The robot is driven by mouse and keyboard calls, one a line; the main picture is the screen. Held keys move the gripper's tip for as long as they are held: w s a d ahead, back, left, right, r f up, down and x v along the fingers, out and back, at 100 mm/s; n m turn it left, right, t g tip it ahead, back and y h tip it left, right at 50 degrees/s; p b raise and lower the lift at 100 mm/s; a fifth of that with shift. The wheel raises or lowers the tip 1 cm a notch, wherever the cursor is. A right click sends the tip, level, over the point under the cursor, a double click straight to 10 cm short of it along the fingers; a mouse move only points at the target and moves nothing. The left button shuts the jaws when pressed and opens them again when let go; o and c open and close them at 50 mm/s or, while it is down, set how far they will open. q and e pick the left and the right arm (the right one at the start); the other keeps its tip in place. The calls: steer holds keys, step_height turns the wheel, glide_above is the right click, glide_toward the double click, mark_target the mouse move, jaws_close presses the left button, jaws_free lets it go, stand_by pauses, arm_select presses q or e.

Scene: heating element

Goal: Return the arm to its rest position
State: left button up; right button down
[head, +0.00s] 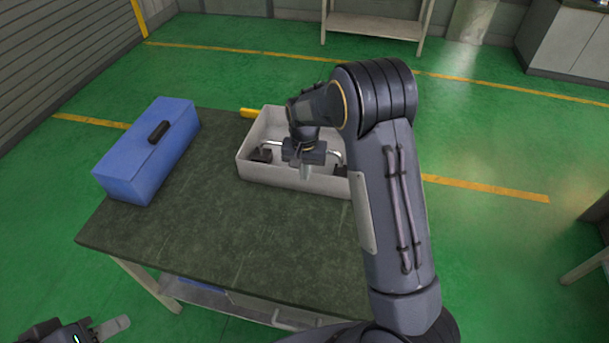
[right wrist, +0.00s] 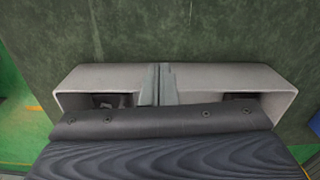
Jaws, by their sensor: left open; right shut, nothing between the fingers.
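My right arm reaches across the table, and its gripper (head: 306,172) points down inside the light grey tray (head: 290,183). The right wrist view shows its fingers (right wrist: 158,84) together with nothing between them, over the tray's middle. A silvery bent tube (head: 270,144) with dark end blocks (head: 261,155) shows in the tray on both sides of the gripper; its middle is hidden. I cannot tell whether the gripper touches it. My left gripper (head: 108,328) is open and empty at the bottom left, away from the table; only part of it shows.
A closed blue toolbox (head: 140,165) stands on the table's left side. The dark green tabletop (head: 225,245) is clear in front of the tray. A yellow item (head: 249,113) is partly hidden behind the tray. A shelf (head: 375,27) stands at the back.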

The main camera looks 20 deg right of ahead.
steer(key=s+r+n+t+y+b, duration=0.1)
steer(key=s+r+n+t+y, duration=0.2)
steer(key=s+r, duration=1.1)
arm_select(q)
steer(key=shift+f+b, duration=0.55)
steer(key=shift+f, duration=0.1)
arm_select(e)
steer(key=s+a+n+t, duration=0.1)
steer(key=s+a, duration=0.3)
steer(key=s, duration=1.2)
steer(key=shift+r+n+t+y, duration=0.4)
steer(key=shift+t, duration=0.4)
